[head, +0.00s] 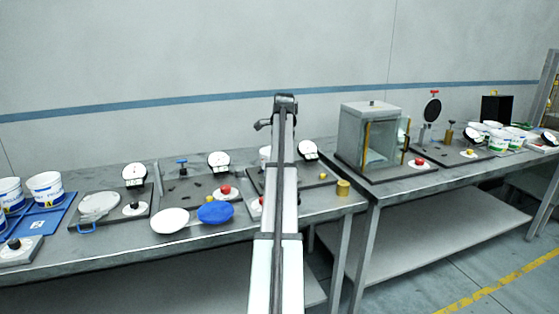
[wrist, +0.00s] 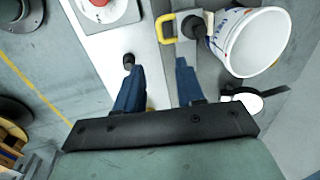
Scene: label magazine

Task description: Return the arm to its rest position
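My arm (head: 283,180) reaches up the middle of the head view, over the front of the left bench. In the head view the arm hides my fingertips. In the wrist view my gripper (wrist: 157,80) shows two blue fingers spread apart, with nothing held between them. A pale plate or panel shows beyond the gap. A white bucket (wrist: 250,45) lies to the right of the fingers, and a yellow handle (wrist: 178,30) shows beyond them. A red button (wrist: 100,3) on a white box is at the top left.
The left bench (head: 140,240) carries dial gauges (head: 218,160), a blue disc (head: 216,212), a white disc (head: 170,220) and white buckets (head: 45,188). A glass-sided cabinet (head: 370,140) stands on the right bench, with more buckets (head: 498,142) farther right. The air above the benches looks clear.

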